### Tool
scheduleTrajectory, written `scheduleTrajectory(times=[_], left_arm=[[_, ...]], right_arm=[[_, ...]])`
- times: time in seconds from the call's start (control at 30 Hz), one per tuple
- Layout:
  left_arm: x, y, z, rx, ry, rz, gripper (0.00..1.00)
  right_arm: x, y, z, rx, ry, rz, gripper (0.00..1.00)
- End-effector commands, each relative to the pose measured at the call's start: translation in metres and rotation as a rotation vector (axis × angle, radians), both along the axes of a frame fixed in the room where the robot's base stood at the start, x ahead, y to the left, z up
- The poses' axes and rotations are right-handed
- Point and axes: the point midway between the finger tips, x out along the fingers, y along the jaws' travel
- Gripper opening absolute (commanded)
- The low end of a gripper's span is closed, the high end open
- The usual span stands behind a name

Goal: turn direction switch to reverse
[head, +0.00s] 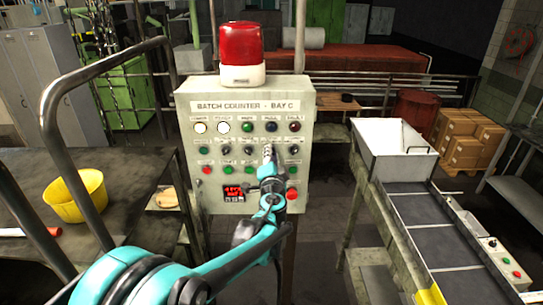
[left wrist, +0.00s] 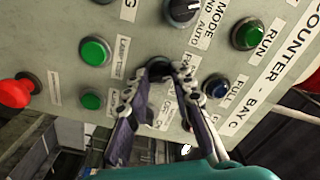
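A pale grey control panel (head: 250,180) headed "BATCH COUNTER - BAY C" stands upright ahead. My left gripper (head: 267,155) is at its middle row of knobs. In the left wrist view my left gripper's fingertips (left wrist: 164,72) lie on either side of a dark rotary knob (left wrist: 160,66). Whether they press on it is unclear. The knob's pointer and part of its label are hidden by the fingers, so I cannot read its setting. The selector marked "MODE" (left wrist: 182,10) is beside it. My right gripper is not in view.
Green buttons (left wrist: 95,50), a blue button (left wrist: 216,87) and a red button (left wrist: 16,92) surround the knob. A red beacon (head: 242,48) tops the panel. A yellow bowl (head: 75,196) is on the left table; a conveyor (head: 432,232) with a hopper stands right.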

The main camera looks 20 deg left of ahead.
Motion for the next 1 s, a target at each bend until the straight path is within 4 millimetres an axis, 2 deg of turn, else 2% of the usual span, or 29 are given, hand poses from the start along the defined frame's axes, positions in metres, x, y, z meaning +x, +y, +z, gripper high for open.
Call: scheduleTrajectory(times=[0.47, 1.0], left_arm=[[-0.001, -0.001, -0.002, 0.082, 0.024, -0.001, 0.0], [-0.001, -0.001, -0.003, 0.53, 0.154, -0.002, 0.0]], right_arm=[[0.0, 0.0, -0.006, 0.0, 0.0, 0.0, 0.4], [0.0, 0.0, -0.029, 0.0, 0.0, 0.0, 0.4]])
